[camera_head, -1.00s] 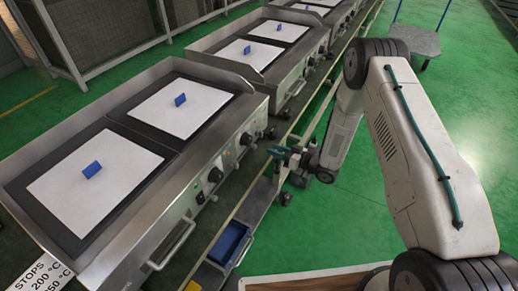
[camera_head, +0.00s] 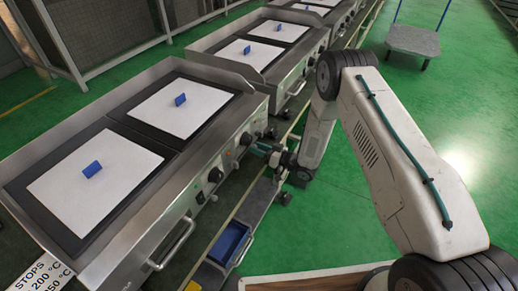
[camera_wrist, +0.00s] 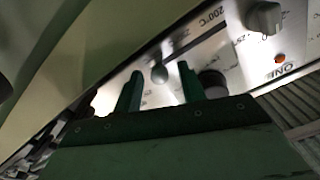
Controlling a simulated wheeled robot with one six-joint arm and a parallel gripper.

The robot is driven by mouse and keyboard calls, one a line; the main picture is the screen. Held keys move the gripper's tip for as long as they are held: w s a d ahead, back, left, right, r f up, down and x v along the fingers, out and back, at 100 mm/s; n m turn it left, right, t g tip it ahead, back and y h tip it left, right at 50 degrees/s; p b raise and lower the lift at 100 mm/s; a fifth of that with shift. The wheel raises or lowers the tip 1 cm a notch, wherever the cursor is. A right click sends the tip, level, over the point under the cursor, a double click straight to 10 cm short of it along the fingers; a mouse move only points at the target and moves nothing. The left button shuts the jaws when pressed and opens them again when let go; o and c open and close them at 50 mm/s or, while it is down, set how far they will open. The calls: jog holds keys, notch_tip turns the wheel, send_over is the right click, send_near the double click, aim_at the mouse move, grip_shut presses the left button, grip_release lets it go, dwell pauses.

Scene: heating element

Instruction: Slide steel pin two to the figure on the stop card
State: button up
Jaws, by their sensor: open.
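My gripper (camera_head: 262,149) is at the front panel of the nearest griddle (camera_head: 190,190), low on the right side in the head view. In the wrist view its two green fingers (camera_wrist: 160,80) are open and point at the panel. A round steel pin head (camera_wrist: 159,74) shows between the fingertips, with no visible grip on it. Which numbered pin it is, I cannot tell. "200°C" is printed on the panel above it. The stop card (camera_head: 42,275) lies at the lower left in the head view, cut off, reading "STOPS", 200 °C and a partly hidden "50 °C".
A knob (camera_wrist: 265,17) and orange lamp (camera_wrist: 280,58) sit beside the word "ONE"; a dark knob (camera_wrist: 213,82) is behind the right finger. A handle (camera_head: 172,245) juts from the griddle front. A blue bin (camera_head: 229,243) lies below.

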grip_shut()
jog(key=s+a, duration=0.2)
jog(key=s, duration=0.1)
jog(key=shift+s+a, duration=0.1)
jog(key=shift+s, duration=0.1)
grip_release()
jog(key=v, duration=0.8)
dwell(0.3)
